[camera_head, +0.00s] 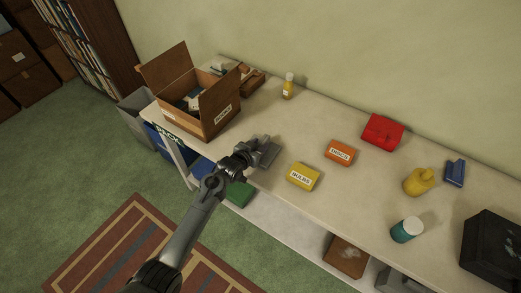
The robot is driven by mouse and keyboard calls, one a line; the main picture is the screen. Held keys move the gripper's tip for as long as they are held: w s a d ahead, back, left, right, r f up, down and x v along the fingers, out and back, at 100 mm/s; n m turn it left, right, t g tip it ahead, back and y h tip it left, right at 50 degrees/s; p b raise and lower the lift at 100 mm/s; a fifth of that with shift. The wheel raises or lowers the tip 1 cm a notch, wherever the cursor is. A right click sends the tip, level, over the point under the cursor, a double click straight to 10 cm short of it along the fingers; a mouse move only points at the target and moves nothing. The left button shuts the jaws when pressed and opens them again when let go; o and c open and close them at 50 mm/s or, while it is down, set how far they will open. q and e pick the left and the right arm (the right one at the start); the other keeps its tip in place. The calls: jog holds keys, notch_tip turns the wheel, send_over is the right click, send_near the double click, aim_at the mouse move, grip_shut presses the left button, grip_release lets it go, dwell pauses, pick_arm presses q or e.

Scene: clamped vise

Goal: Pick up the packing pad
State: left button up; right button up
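I cannot make out with certainty which thing is the packing pad. A blue item (172,146) with partly hidden lettering, seemingly "PACK", stands below the table's left end. My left gripper (258,152) is at the table's front edge, right of the open cardboard box. Grey metal parts show at its tip, and I cannot tell gripper from any vise there. Its fingers are not clear enough to show open or shut, and I see nothing plainly held. My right gripper is not in view.
The open cardboard box (212,119) stands on the pale table (300,136). Yellow (302,177) and orange (340,152) labelled boxes, a red item (383,132), a yellow bottle (419,181), a teal jar (406,230) and a black case (493,250) stand rightward.

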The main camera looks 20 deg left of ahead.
pick_arm(q)
jog(key=c, duration=0.6)
